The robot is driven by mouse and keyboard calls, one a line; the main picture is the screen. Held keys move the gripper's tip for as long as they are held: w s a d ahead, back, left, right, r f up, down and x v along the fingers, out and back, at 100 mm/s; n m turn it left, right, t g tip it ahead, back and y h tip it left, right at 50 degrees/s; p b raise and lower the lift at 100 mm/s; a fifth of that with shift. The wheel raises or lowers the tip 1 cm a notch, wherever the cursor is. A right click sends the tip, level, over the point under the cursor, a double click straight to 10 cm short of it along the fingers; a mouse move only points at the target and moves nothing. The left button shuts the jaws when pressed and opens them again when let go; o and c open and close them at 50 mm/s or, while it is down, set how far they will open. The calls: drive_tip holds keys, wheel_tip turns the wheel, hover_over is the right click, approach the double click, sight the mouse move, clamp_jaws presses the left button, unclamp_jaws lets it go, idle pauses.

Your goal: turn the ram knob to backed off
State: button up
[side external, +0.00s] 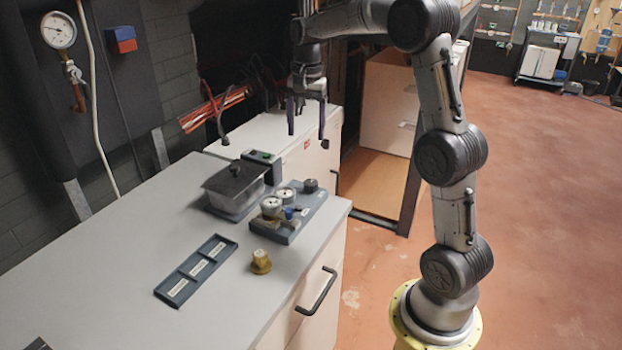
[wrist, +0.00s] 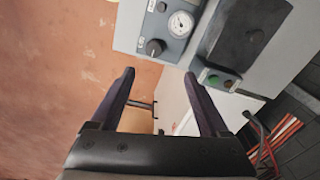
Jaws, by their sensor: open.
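A black round knob (side external: 310,186) sits on the far end of a grey panel block (side external: 318,203) on the bench. In the wrist view the black knob (wrist: 155,47) shows a light pointer mark, beside a white dial gauge (wrist: 181,24). A small label lies by it, too small to read, so I cannot confirm that it is the ram knob. My gripper (side external: 307,138) is open and empty, above and beyond the panel. In the wrist view its fingers (wrist: 160,73) are spread, with the black knob ahead between the fingertip directions, not touched.
A lidded grey box (side external: 235,189) stands left of the panel, with a small button box (side external: 262,157) behind it. A brass fitting (side external: 261,262) and a labelled dark tray (side external: 197,270) lie nearer. Orange cables (side external: 215,108) hang behind. The bench's left front is mostly clear.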

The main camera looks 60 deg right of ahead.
sight(311, 182)
drive_tip(key=f, duration=0.5)
drive_tip(key=d+f, duration=0.1)
drive_tip(key=f, duration=0.9)
drive_tip(key=shift+s+d+f, duration=0.15)
drive_tip(key=shift+s+f, duration=0.1)
drive_tip(key=shift+s, duration=0.05)
clamp_jaws()
